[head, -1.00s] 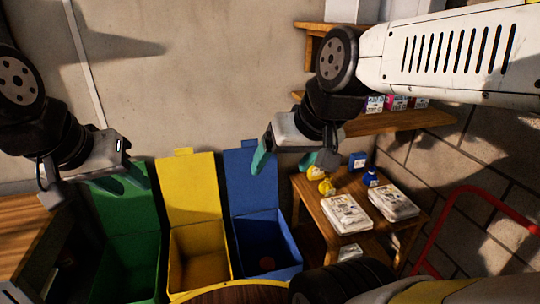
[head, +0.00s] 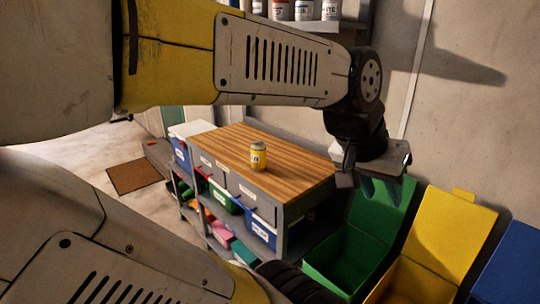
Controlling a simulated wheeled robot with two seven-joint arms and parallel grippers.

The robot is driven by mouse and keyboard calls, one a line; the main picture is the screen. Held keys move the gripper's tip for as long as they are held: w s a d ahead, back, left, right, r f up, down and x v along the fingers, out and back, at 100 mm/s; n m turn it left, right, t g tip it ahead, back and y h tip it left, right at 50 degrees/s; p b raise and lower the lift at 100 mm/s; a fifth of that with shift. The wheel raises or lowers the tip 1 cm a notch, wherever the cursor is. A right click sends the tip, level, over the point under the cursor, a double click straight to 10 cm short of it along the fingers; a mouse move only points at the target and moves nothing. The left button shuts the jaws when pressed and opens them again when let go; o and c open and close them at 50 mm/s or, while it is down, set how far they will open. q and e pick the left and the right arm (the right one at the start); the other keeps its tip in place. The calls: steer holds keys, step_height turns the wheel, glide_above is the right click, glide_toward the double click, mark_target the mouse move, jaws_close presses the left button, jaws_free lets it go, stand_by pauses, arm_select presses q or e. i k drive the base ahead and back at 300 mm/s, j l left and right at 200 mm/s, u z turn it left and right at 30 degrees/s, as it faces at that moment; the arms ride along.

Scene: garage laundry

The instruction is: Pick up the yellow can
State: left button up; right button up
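The yellow can (head: 258,157) stands upright on the wooden top of a workbench (head: 225,140), near its front edge. My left gripper (head: 378,187) is to the right of the can, beyond the bench's right end and near the green bin. My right gripper is out of view.
Open green (head: 385,222), yellow (head: 455,235) and blue (head: 510,262) bins stand at the right. Bench shelves hold storage boxes (head: 262,228). Several containers (head: 303,10) sit on a shelf above. The benchtop around the can is clear. A brown mat (head: 134,175) lies on the floor.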

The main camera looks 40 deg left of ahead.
mark_target(258, 147)
steer(key=u, duration=1.65)
steer(key=i+j, duration=0.2)
steer(key=i, duration=0.2)
steer(key=i+j, duration=0.15)
steer(key=i, duration=0.3)
steer(key=i+j, duration=0.2)
steer(key=i, duration=0.2)
